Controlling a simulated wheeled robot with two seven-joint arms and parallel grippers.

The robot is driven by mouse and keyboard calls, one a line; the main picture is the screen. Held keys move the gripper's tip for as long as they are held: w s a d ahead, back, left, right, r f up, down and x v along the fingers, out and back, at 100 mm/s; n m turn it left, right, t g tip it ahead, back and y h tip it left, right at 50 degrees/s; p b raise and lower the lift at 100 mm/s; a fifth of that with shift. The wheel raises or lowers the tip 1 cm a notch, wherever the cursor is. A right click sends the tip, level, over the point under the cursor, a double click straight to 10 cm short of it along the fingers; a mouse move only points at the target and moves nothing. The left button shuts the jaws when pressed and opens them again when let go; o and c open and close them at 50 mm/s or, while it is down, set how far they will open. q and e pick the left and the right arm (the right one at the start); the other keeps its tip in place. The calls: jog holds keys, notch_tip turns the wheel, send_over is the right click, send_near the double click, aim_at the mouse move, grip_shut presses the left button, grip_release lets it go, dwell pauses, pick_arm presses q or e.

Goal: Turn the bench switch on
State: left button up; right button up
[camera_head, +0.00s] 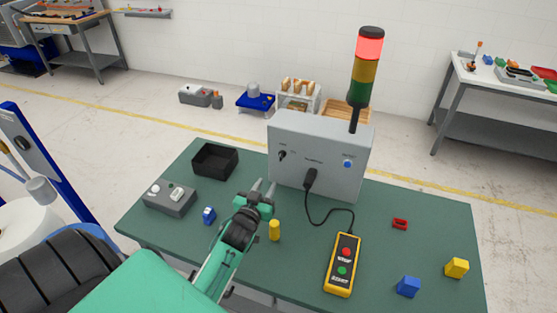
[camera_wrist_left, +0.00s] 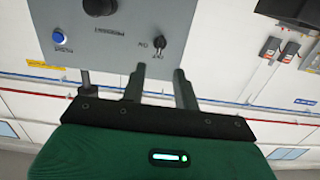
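The bench switch (camera_head: 282,155) is a small black knob on the left of the front of a grey control box (camera_head: 340,185). In the left wrist view the switch (camera_wrist_left: 158,44) has small labels beside it, seen upside down. Which label it points to I cannot tell for sure. My left gripper (camera_head: 265,184) is in front of the box, a little below the switch in the head view. In the left wrist view its two fingers (camera_wrist_left: 159,88) are apart and empty, aimed at the panel with the switch just beyond their tips. My right gripper is not in view.
A signal tower (camera_head: 365,75) on the box glows red at its top. A blue button (camera_head: 347,164) and a black plug (camera_head: 310,179) are on the panel; its cable runs to a yellow pendant (camera_head: 343,264). A black tray (camera_head: 214,160) and small blocks stand around the green table (camera_head: 390,205).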

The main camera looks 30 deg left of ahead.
aim_at(280, 157)
pick_arm(q)
jog(key=shift+t, duration=0.3)
jog(key=b+x, duration=0.4)
jog(key=x, duration=0.8)
jog(key=shift+w+a+r, duration=0.15)
jog(key=shift+w, duration=0.1)
grip_shut()
